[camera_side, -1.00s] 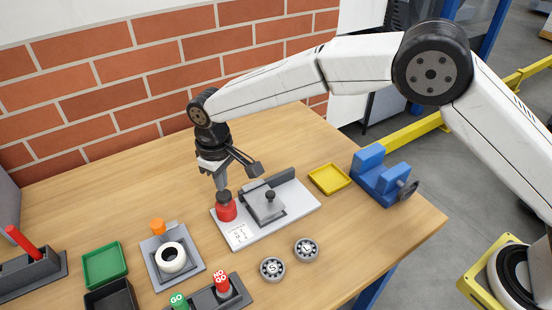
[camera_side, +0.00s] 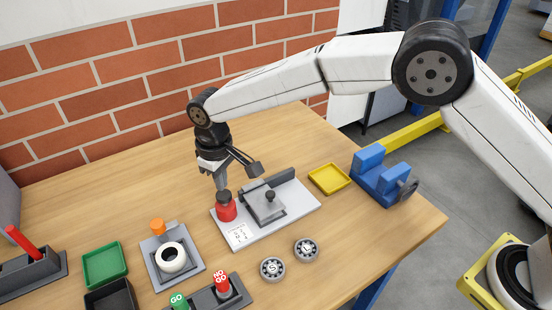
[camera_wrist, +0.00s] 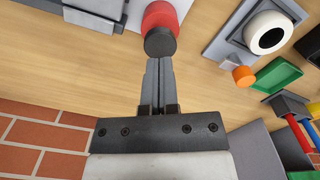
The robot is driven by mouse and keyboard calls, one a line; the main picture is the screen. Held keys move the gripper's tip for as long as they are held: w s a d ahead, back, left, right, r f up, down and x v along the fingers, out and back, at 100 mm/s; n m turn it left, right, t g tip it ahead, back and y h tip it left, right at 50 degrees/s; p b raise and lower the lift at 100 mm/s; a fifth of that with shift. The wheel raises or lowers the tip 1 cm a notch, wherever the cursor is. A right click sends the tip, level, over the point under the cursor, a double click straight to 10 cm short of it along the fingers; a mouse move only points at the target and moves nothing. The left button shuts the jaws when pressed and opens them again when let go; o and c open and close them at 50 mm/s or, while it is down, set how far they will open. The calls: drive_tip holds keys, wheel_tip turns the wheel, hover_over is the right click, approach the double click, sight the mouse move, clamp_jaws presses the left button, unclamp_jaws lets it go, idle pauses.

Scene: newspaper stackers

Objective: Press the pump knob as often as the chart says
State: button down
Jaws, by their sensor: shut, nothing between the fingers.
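The pump is a red cylinder with a dark knob on top; its red body (camera_side: 227,212) stands at the left end of a pale plate, and it also shows in the wrist view (camera_wrist: 161,16). The dark knob (camera_wrist: 160,42) sits right at my fingertips. My gripper (camera_side: 221,188) is shut and empty, pointing down with its tips at the knob top; touching or just above, I cannot tell. The chart (camera_side: 239,233) is a small white label at the plate's front left corner. Its print is too small to read.
On the same plate is a grey clamp block (camera_side: 265,204) with a black knob. A yellow tray (camera_side: 329,179) and a blue vise (camera_side: 384,178) lie to the right. Two round gauges marked S (camera_side: 271,268) and L (camera_side: 306,249) are in front. A white ring (camera_side: 171,257) sits in a grey fixture at left.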

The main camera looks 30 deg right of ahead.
sight(223, 195)
drive_tip(key=shift+f, duration=0.1)
idle(0.5)
drive_tip(key=shift+f, duration=1.65)
drive_tip(key=shift+r, duration=3.25)
